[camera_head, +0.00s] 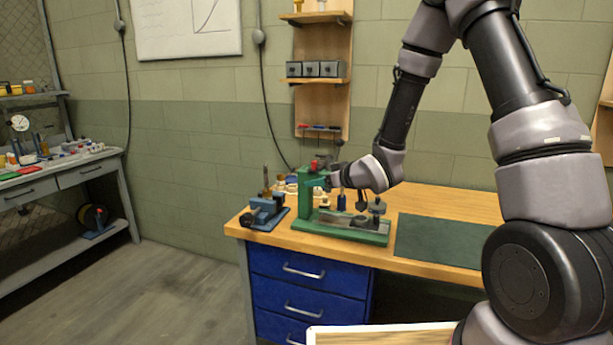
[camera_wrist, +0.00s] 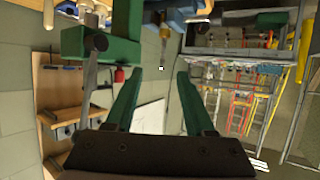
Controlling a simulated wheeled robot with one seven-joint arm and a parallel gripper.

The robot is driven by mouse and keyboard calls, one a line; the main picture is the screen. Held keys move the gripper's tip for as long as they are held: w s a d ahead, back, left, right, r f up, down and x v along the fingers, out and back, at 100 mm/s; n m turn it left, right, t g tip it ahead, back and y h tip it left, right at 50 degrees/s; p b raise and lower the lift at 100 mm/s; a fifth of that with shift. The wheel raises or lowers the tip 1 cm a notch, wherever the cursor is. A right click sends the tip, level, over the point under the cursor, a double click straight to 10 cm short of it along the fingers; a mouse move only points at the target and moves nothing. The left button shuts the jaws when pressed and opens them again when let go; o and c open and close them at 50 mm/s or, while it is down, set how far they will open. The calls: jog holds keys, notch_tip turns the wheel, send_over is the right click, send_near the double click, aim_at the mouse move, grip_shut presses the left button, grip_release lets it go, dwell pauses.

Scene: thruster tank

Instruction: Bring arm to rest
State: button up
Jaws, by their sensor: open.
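My arm (camera_head: 404,95) reaches from the upper right down to the wooden bench, bent at the elbow. Its wrist hangs over the green press-like stand (camera_head: 365,230), and my gripper (camera_head: 328,180) points left beside the stand's upright; the head view shows the fingers only poorly. In the wrist view my gripper (camera_wrist: 159,76) is open, its two dark green fingers well apart with nothing held between them. A green part of the stand (camera_wrist: 118,48) shows close by at the upper left there; I cannot tell whether it touches a finger.
A blue vise (camera_head: 265,212) stands left of the stand on the workbench (camera_head: 445,200). A dark green mat (camera_head: 440,240) lies bare to the right. A wall shelf (camera_head: 322,80) rises behind. A grey bench (camera_head: 70,165) with tools stands far left, with open floor between.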

jog(key=s+d+r+m+h, duration=0.3)
jog(key=d+r, duration=0.5)
jog(key=s+d+r+m+h, duration=0.3)
jog(key=d+r+h, duration=0.1)
jog(key=d+r, duration=0.45)
jog(key=s+d+r+m+g, duration=0.1)
jog(key=s+d+r+m, duration=0.1)
jog(key=s, duration=0.8)
jog(key=s+d+r+m+g, duration=0.2)
jog(key=s+r+m, duration=0.2)
jog(key=s, duration=0.7)
jog(key=shift+s+d+r+y, duration=0.3)
jog(key=shift+r+y, duration=0.1)
jog(key=shift+r, duration=0.1)
